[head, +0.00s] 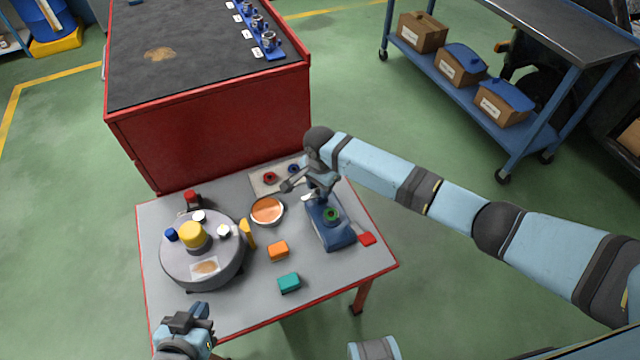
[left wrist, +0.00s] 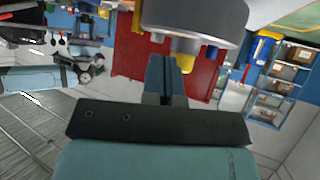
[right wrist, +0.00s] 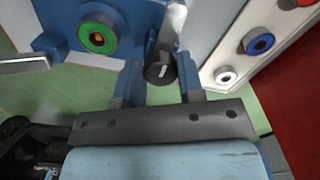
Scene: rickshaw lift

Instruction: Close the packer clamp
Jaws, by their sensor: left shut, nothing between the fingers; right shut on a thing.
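A blue clamp device (head: 330,236) with a green-ringed round part stands at the right of the small grey table. In the right wrist view its blue body (right wrist: 125,15) fills the upper left, with the green ring (right wrist: 97,38). A grey lever with a dark round knob (right wrist: 160,73) points toward my right gripper (right wrist: 160,80). My right gripper (head: 316,192) is shut on this knob, a finger on each side. My left gripper (head: 187,318) is shut and empty at the table's front left; its fingers (left wrist: 168,68) are together below the grey round drum.
A grey drum (head: 180,262) with a yellow knob stands at the table's left. A copper-coloured bowl (head: 267,210), orange block (head: 278,250), teal block (head: 289,283) and red block (head: 368,239) lie nearby. A red cabinet (head: 230,125) stands behind.

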